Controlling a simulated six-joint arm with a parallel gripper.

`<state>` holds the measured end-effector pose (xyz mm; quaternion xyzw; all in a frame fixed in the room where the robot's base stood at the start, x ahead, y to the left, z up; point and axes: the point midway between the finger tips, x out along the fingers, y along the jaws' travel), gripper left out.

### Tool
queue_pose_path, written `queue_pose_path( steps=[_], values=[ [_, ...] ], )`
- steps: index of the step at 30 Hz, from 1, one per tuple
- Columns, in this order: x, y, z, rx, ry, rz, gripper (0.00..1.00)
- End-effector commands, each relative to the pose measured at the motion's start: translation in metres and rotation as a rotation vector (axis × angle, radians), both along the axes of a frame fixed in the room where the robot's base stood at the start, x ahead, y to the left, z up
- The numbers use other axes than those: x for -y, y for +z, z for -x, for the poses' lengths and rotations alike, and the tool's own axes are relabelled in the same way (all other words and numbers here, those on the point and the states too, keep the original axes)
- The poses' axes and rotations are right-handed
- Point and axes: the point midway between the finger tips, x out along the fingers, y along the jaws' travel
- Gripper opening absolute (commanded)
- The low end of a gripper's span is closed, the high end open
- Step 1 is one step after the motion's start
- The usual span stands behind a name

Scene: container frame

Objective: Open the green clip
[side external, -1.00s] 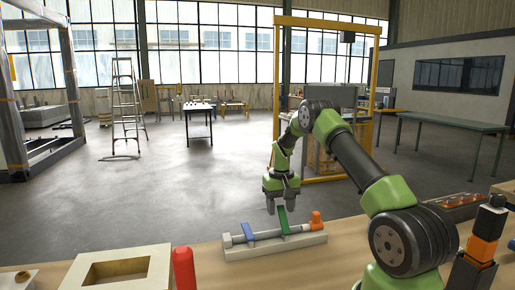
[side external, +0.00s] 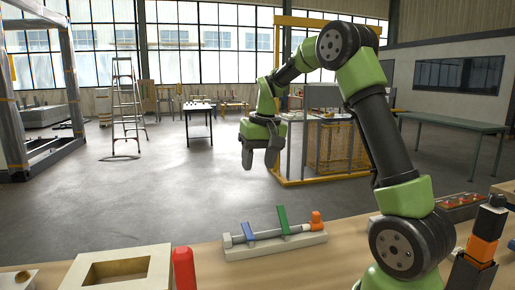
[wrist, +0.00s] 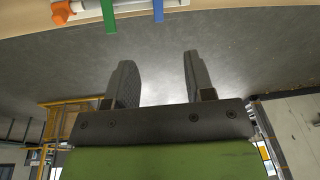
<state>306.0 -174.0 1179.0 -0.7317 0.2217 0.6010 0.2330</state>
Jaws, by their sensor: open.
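The green clip (side external: 283,220) stands raised at a slant on the light fixture block (side external: 275,247), across a grey rod (side external: 268,234). My gripper (side external: 259,160) hangs in the air above and beyond the fixture, apart from the clip. In the wrist view its two fingers (wrist: 158,62) are spread with nothing between them.
A blue clip (side external: 248,234) sits left of the green one, and an orange fitting (side external: 316,220) is at the rod's right end. Air around my gripper is clear.

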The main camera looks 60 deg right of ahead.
Motion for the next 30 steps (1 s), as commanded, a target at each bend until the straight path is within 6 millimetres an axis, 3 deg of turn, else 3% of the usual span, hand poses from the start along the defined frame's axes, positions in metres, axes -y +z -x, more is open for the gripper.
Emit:
queue_pose_path(
  steps=[9,18,24,30],
  values=[
    [-0.056,0.037,0.017,0.097,0.065,0.009,0.49],
    [-0.105,0.061,0.046,0.190,0.130,0.003,0.49],
    [-0.128,0.068,0.064,0.239,0.161,-0.004,0.49],
    [-0.138,0.070,0.073,0.262,0.176,-0.012,0.49]
  ],
)
